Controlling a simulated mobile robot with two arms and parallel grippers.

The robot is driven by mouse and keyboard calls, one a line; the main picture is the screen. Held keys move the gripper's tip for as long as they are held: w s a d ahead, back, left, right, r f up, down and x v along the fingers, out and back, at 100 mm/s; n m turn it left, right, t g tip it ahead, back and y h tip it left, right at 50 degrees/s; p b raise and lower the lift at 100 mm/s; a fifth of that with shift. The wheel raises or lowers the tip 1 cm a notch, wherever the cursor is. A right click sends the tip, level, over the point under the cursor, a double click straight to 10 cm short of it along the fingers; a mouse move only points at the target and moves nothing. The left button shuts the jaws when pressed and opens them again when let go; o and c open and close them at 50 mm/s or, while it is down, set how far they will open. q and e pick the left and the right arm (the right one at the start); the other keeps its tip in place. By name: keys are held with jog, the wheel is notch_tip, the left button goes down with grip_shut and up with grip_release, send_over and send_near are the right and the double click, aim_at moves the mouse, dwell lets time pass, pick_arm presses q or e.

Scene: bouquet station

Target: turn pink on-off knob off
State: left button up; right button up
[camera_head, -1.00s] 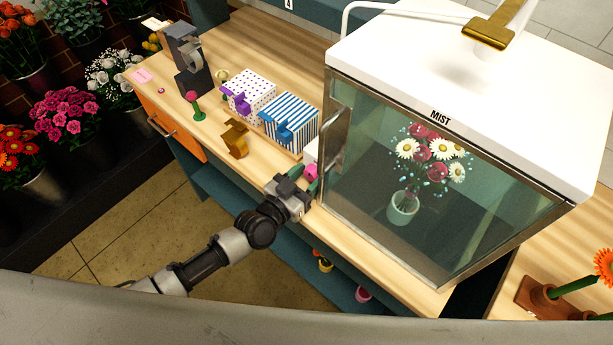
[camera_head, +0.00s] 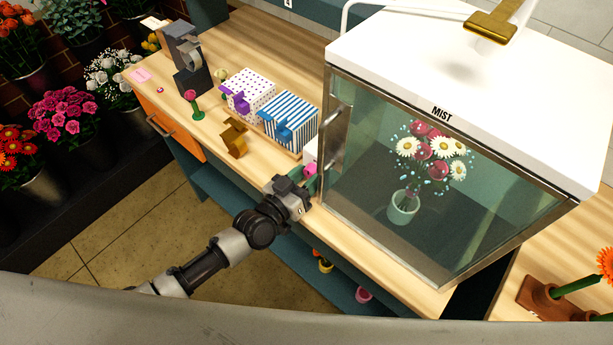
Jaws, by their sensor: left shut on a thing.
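The pink knob (camera_head: 310,168) is on a small white block (camera_head: 311,150) just left of the glass mist cabinet (camera_head: 440,190). It is mostly hidden by my left gripper. My left gripper (camera_head: 308,180) is at the knob, with its greenish fingers shut on it as far as I can see. The cabinet's word MIST shows on its front top edge. Inside, a bouquet of white and dark pink flowers (camera_head: 433,148) stands in a pale pot (camera_head: 403,208), with light blue droplets around it. My right gripper is not in view.
Two gift boxes, one purple-dotted (camera_head: 251,88) and one blue-striped (camera_head: 290,118), stand left of the knob. A brown-gold object (camera_head: 234,137) lies near the counter edge. A tape dispenser (camera_head: 187,58) stands farther back. The cabinet's metal handle (camera_head: 336,138) is close to the gripper.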

pick_arm(q)
jog(key=o, duration=0.6)
jog(key=shift+o, duration=0.2)
jog(key=shift+s, duration=0.1)
jog(key=b+v, duration=0.1)
jog(key=v, duration=0.9)
jog(key=shift+s+a+b, duration=0.25)
jog(key=shift+b, duration=0.1)
